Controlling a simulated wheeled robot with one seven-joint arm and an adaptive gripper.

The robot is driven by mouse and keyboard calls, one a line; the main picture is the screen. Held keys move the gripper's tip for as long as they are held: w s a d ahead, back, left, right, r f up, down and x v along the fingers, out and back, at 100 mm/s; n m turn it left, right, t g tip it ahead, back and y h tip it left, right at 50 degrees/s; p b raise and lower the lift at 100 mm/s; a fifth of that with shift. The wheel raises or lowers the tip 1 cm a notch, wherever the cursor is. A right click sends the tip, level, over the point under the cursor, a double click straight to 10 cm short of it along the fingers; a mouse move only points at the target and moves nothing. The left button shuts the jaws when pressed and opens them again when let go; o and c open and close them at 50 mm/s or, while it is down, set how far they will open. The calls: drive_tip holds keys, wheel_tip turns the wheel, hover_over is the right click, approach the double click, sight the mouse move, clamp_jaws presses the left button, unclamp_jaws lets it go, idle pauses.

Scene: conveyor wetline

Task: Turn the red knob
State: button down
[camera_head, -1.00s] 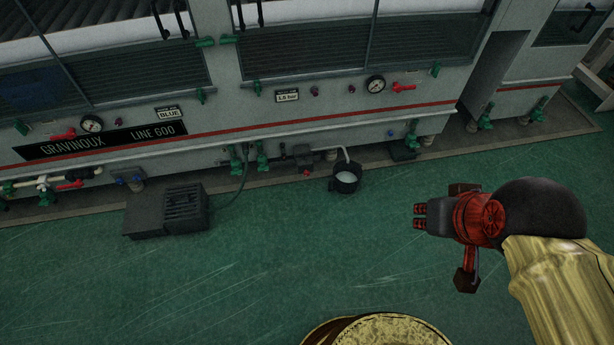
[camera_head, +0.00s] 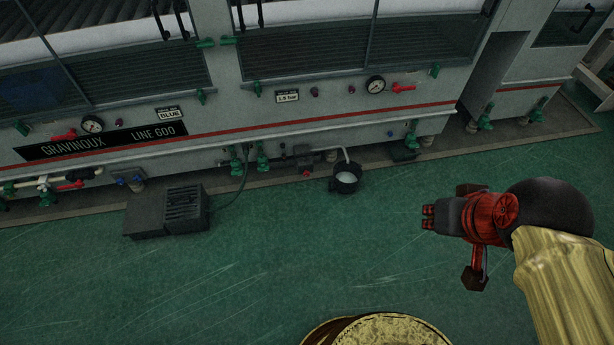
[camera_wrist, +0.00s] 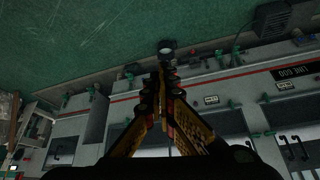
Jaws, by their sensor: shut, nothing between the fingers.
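The machine front carries several red parts, and I cannot tell which is the task's red knob. A small red knob (camera_head: 306,171) sits low on the pipe beside the black bucket. Red lever handles sit beside the right gauge (camera_head: 403,88) and the left gauge (camera_head: 65,135). Another red handle (camera_head: 70,186) is on the pipe at far left. My gripper (camera_head: 428,217) is shut and empty, held over the green floor right of the bucket, apart from the machine. In the wrist view its fingers (camera_wrist: 160,82) meet and point toward the machine's lower edge.
A black bucket (camera_head: 346,178) stands on the floor by the machine under a pipe. A dark vented box (camera_head: 166,211) stands to its left. Green valves (camera_head: 262,163) line the machine's base. The green floor in front is clear.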

drive_tip(key=w+d+f+y, duration=0.1)
drive_tip(key=w+d+f, duration=0.1)
drive_tip(key=d, duration=0.9)
drive_tip(key=w+d+f+g+y, duration=0.1)
drive_tip(key=w+d+f, duration=0.2)
drive_tip(key=d, duration=0.8)
drive_tip(key=shift+w+d+f+m+y, duration=0.15)
drive_tip(key=shift+w+f+m+y, duration=0.25)
drive_tip(key=shift+w, duration=0.35)
idle(3.7)
drive_tip(key=c, duration=2.3)
unclamp_jaws()
drive_tip(key=o, duration=0.7)
